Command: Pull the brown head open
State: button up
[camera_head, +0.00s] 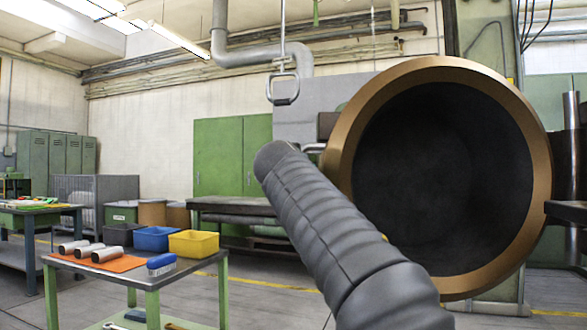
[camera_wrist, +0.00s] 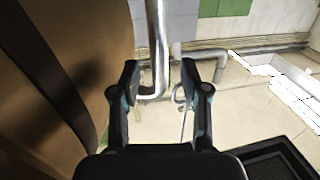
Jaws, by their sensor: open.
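The brown head (camera_head: 345,130) is a large bronze-brown ring around a dark hollow, filling the right of the head view. Its brown side (camera_wrist: 40,45), crossed by a dark band, fills the left of the wrist view. My grey arm reaches up in front of the head's lower left edge and hides part of it. My gripper (camera_wrist: 175,75) is open and empty in the wrist view, just right of the brown surface. No contact shows between them. The gripper's fingers are hidden behind my arm in the head view.
A metal hook loop (camera_head: 284,88) hangs left of the head. A green-legged table (camera_head: 125,280) at lower left carries silver cylinders, a blue bin (camera_head: 157,239) and a yellow bin (camera_head: 194,243). Green cabinets (camera_head: 232,155) stand behind. A dark bar (camera_head: 567,211) juts in at right.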

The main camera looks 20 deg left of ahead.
jog(key=v, duration=0.8)
jog(key=shift+s, duration=0.2)
